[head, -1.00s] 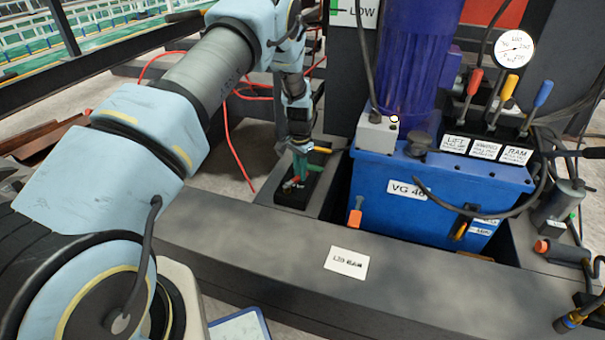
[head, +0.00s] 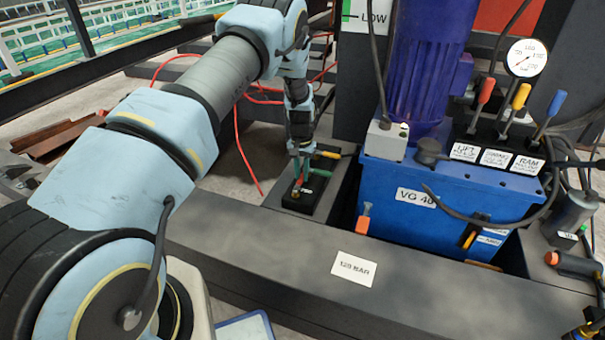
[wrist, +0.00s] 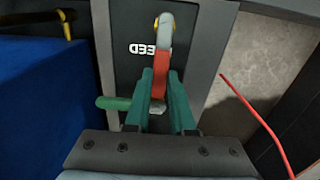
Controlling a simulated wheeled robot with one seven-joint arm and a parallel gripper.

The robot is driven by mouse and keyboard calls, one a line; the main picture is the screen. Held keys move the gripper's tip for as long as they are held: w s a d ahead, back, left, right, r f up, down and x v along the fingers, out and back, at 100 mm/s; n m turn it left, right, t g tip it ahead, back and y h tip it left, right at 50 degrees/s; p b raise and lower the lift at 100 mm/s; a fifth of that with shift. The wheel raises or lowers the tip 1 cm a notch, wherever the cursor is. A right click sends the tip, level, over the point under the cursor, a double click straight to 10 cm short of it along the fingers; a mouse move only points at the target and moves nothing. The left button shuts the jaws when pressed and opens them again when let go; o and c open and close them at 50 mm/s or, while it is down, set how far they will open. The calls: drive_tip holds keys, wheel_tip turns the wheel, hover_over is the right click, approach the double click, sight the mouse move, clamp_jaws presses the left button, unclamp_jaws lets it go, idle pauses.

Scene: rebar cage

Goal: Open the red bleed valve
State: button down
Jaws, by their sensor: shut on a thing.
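The red bleed valve handle (wrist: 160,76) shows in the wrist view, with a curved grey piece at its far end. My gripper (wrist: 160,98) has its two green fingers shut on the near part of this handle. A dark plate (wrist: 134,75) beneath carries partly hidden lettering ending in "EED". In the head view my gripper (head: 301,172) points down over the valve's black block (head: 318,192). The handle's gripped part is hidden between the fingers, and only a little red shows there.
A short green bar (wrist: 112,103) lies just left of the fingers. A yellow-tipped lever (head: 328,154) is close by my gripper. A red hose (wrist: 255,118) runs along the right.

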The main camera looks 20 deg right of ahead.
sight(301, 178)
drive_tip(key=c, duration=0.8)
unclamp_jaws()
drive_tip(key=shift+o, duration=0.2)
wheel_tip(301, 178, up, 11)
drive_tip(key=p, duration=0.1)
drive_tip(key=shift+f, duration=0.1)
